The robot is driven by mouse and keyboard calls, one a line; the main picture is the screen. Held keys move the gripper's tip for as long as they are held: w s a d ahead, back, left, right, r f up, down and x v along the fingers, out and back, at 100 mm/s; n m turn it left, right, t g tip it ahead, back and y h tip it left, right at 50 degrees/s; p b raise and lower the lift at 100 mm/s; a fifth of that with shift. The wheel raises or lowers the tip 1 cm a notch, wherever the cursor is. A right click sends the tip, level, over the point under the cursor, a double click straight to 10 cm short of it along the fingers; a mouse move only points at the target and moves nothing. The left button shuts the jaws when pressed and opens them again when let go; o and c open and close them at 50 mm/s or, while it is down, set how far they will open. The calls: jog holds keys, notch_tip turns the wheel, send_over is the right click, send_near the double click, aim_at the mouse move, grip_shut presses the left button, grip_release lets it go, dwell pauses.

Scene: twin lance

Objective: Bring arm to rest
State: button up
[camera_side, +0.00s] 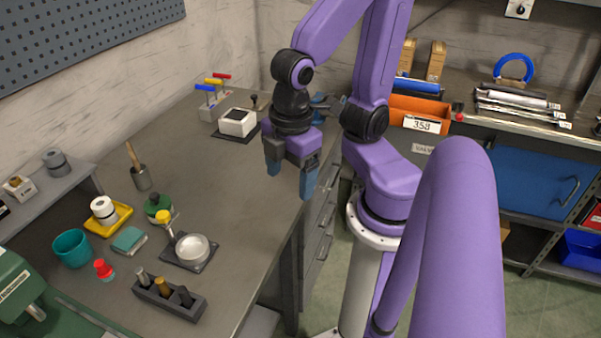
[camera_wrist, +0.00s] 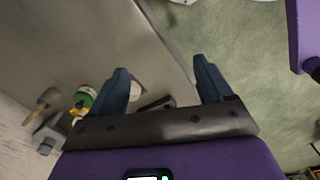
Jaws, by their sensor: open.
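My gripper (camera_side: 290,180) points down with its two blue-tipped fingers apart. It is empty and hangs above the right edge of the grey workbench (camera_side: 215,190). In the wrist view the open fingers (camera_wrist: 160,90) frame the bench edge, with green floor (camera_wrist: 235,40) to the right. Nothing is between the fingers in the side view. My purple arm is bent and raised above the bench.
A white box (camera_side: 237,123) stands on a dark mat behind the gripper. A white dish (camera_side: 192,248), a green bottle (camera_side: 157,207), a teal cup (camera_side: 72,248) and a dark tool holder (camera_side: 168,298) stand nearer the front. The bench middle is clear.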

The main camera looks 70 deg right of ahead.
jog(key=shift+s+d+r+m+y, duration=0.15)
jog(key=shift+s+m+y, duration=0.15)
jog(key=shift+s, duration=0.7)
dwell(0.6)
